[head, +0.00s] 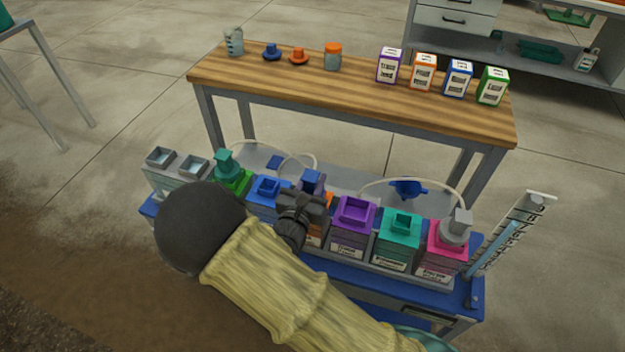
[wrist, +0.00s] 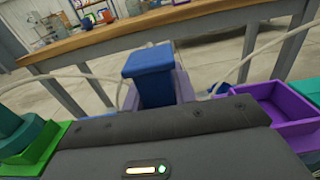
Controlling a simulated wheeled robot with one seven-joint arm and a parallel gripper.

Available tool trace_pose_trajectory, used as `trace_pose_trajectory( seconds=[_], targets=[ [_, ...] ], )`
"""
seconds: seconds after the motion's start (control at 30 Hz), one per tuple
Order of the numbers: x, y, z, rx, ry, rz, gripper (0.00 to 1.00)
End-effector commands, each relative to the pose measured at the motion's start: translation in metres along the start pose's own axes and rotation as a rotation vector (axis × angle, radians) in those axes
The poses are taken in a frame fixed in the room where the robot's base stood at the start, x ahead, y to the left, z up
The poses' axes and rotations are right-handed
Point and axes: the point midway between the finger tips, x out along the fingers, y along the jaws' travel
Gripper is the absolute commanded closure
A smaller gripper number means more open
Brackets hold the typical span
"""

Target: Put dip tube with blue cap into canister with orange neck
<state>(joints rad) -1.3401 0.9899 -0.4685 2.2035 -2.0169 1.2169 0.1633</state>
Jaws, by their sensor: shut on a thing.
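The blue cap (head: 311,178) of the dip tube sits above a lavender block at my gripper (head: 304,201). The blue cap stands large and upright in the wrist view (wrist: 150,72), just beyond the dark gripper body. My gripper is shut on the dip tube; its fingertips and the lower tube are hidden. A bit of the orange neck (head: 329,200) shows just behind and right of my gripper. The rest of that canister is mostly covered, so I cannot tell whether the tube is inside the neck.
A blue-necked canister (head: 268,188) and a green one (head: 231,178) stand left; purple (head: 354,214), teal (head: 400,226) and pink (head: 448,241) ones stand right. Thin pale hoses arch above the row. A wooden bench (head: 300,85) with bottles stands behind.

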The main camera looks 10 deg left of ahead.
Motion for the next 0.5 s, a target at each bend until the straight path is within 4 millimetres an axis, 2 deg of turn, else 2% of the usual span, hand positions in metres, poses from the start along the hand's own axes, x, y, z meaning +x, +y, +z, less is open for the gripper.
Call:
trace_pose_trajectory(
  seconds=[0.07, 0.1, 0.2, 0.5],
  targets=[
    [0.0, 0.0, 0.0003, 0.0, -0.001, 0.0, 0.98],
    [0.0, 0.0, 0.0003, 0.0, -0.001, 0.0, 0.67],
    [0.0, 0.0, 0.0003, 0.0, 0.0, 0.0, 0.48],
    [-0.0008, 0.0001, 0.0, -0.001, 0.0, 0.0, 0.48]
  ],
)
